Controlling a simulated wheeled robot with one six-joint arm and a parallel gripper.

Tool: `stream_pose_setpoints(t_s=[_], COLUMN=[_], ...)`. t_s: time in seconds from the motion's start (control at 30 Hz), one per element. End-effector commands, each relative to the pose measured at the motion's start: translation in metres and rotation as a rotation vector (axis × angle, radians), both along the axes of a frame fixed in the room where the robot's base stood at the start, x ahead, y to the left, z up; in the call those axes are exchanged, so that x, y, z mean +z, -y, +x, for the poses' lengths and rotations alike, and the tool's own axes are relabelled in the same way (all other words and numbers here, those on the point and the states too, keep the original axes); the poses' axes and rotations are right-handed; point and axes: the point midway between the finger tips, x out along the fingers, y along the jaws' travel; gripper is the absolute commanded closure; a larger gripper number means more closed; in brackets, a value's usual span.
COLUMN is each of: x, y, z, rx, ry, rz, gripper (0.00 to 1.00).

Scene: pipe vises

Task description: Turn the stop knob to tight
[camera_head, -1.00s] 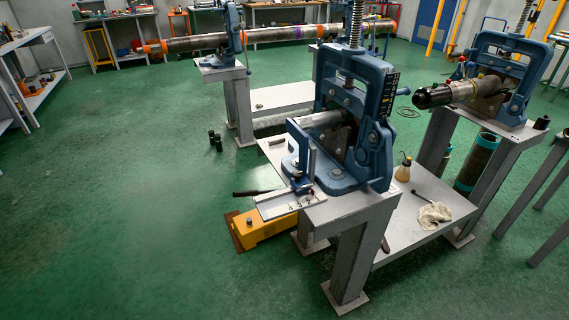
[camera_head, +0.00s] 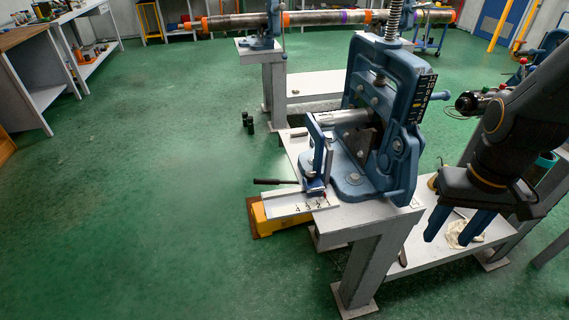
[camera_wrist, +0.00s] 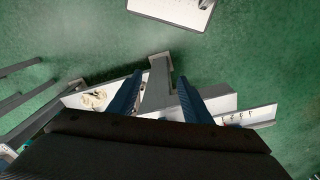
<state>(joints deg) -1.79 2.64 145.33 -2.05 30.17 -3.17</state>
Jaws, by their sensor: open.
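A blue vise (camera_head: 385,130) stands on a grey stand and holds a short steel pipe (camera_head: 343,117). In front of its jaw, a blue upright stop (camera_head: 318,150) sits on a white rail (camera_head: 290,204) marked with numbers. The stop knob is too small to tell apart at the foot of the stop, and its setting cannot be read. My gripper (camera_head: 457,225) is open and empty, fingers pointing down, right of the stand and well apart from the stop. In the wrist view my gripper (camera_wrist: 160,78) spans a grey leg below, with the numbered rail (camera_wrist: 240,117) to its right.
A low white shelf (camera_head: 415,255) with a cloth (camera_head: 466,234) lies under my gripper. A yellow box (camera_head: 262,222) is on the floor below the rail. A long pipe (camera_head: 340,17) runs behind. The green floor at left and front is clear.

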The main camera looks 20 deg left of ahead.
Motion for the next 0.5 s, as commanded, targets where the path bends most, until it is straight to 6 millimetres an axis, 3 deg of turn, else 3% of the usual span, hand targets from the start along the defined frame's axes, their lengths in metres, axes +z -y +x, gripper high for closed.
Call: stream_pose_setpoints(t_s=[0.17,0.33,0.5], x=[0.018,0.026,0.021], y=[-0.038,-0.124,-0.223], z=[0.044,0.098,0.124], rx=[0.577,1.397,2.116], ry=[0.000,-0.006,-0.027], rz=[-0.108,-0.264,-0.422], gripper=[0.55,0.55,0.55])
